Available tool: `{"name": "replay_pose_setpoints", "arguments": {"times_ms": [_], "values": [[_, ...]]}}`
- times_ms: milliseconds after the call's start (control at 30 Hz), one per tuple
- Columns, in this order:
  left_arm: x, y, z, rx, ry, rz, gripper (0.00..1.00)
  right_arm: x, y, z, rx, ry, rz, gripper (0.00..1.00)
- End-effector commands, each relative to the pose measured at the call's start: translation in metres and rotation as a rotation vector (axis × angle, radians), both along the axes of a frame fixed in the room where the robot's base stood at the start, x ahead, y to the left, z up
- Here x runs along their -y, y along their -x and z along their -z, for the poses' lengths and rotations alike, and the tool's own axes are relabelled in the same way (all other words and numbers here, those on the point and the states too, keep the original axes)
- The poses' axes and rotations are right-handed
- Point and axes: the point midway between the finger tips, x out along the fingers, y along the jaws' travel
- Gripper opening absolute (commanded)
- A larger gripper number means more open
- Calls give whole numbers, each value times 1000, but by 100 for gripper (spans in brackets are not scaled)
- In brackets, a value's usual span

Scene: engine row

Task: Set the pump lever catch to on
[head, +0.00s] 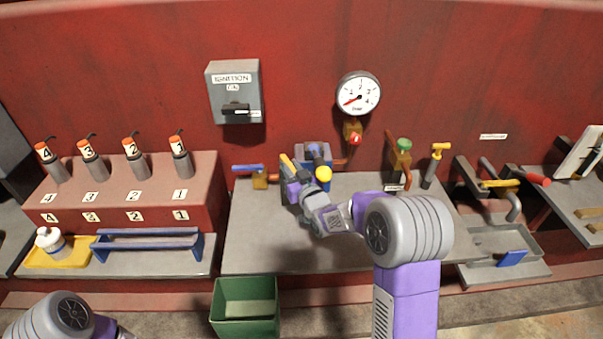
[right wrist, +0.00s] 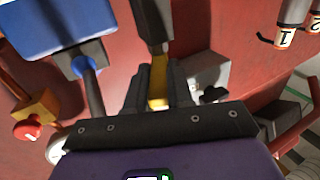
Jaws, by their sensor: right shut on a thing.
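The pump (head: 313,150) is a blue and grey unit at the back of the middle bench, below and left of the gauge. A yellow ball knob (head: 324,173) shows at its front. A slim yellow lever piece (head: 287,161) stands at its left side. My right gripper (head: 289,180) is at this piece. In the right wrist view the fingers are shut on the yellow lever piece (right wrist: 159,82), just below a dark post (right wrist: 152,22). My gripper hides part of the pump, and I cannot read the catch's position. My left gripper is out of view.
A grey ignition box (head: 234,92) and a round gauge (head: 358,92) hang on the red wall. A blue-handled valve (head: 248,168) stands left of the pump, a green-knobbed valve (head: 403,146) to the right. A green bin (head: 245,306) stands in front. The bench's front left is clear.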

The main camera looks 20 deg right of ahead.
Motion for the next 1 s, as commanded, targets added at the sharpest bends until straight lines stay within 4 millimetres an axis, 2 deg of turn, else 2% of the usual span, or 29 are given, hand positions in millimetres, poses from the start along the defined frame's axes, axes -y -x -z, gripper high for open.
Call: {"name": "replay_pose_setpoints", "arguments": {"times_ms": [233, 267, 400, 767, 1000], "values": [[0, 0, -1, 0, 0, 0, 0, 1, 0, -2, 3, 2, 2, 0], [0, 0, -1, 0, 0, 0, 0, 1, 0, -2, 3, 2, 2, 26], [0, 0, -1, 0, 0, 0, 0, 2, 0, -2, 2, 2, 3, 47], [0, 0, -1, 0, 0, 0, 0, 2, 5, -1, 0, 2, 4, 47], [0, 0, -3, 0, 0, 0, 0, 6, 38, -2, 0, 1, 4, 47]]}}
